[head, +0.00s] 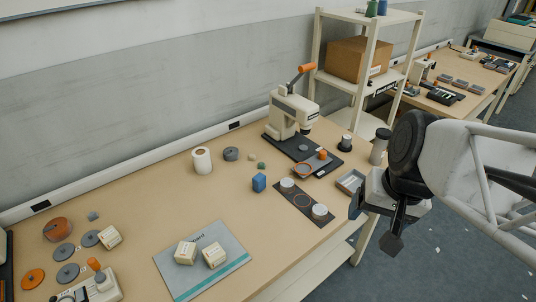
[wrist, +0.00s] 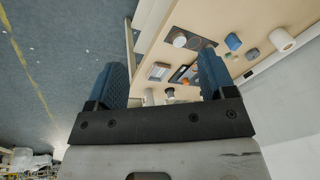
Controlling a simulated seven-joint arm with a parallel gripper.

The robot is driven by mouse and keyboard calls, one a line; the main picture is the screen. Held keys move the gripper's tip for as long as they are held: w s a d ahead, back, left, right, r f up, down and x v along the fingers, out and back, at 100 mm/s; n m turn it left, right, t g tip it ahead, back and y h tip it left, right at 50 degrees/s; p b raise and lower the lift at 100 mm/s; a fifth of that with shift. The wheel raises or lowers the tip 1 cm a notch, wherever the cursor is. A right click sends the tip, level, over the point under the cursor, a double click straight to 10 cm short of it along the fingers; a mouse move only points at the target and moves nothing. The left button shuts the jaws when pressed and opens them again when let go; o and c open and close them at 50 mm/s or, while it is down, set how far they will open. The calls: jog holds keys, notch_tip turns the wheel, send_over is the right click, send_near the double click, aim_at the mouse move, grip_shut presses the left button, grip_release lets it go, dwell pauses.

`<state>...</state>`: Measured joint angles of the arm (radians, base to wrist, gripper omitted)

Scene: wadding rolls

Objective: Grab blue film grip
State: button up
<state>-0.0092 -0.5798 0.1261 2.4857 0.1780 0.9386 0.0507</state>
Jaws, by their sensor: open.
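A small blue block (head: 259,183), which looks like the blue film grip, stands on the wooden table near its middle, left of a dark strip with round pieces. It also shows in the wrist view (wrist: 233,42), beyond and to the right of the right finger. My gripper (head: 376,222) is at the right in the head view, off the table's right edge and well apart from the blue block. In the wrist view my gripper (wrist: 162,78) has its two blue fingers wide apart with nothing between them.
A white roll (head: 202,161) and a grey disc (head: 231,154) stand behind the block. A cream press (head: 290,112) on a dark base is behind right. The dark strip (head: 285,208) lies close to its right. A grey mat (head: 190,258) with cream blocks lies front left.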

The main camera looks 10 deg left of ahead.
jog(key=w+a+f+m+g+y, duration=0.1)
jog(key=w+a+f+m+y, duration=0.45)
jog(key=w+a, duration=0.45)
jog(key=m+t+y, duration=0.3)
jog(key=m+y, duration=0.2)
jog(key=m, duration=0.6)
send_near(263, 180)
jog(key=s+a+r, duration=0.3)
jog(key=s+r, duration=0.3)
jog(key=r, duration=0.1)
jog(key=w+f+m+t, duration=0.1)
jog(key=w+f+m, duration=0.1)
jog(key=f, duration=0.1)
jog(key=w+f+m+t, duration=0.1)
jog(key=w+f+m, duration=0.1)
jog(key=f, duration=0.1)
jog(key=w+a+f+m+t+h, duration=0.1)
jog(key=w+f+m, duration=0.1)
jog(key=f, duration=0.1)
jog(key=shift+m+t, duration=0.3)
jog(key=shift+m, duration=0.05)
jog(key=shift+a, duration=0.1)
jog(key=shift+x, duration=1.25)
jog(key=shift+a, duration=0.1)
jog(key=shift+x, duration=2.5)
jog(key=shift+s+a, duration=0.1)
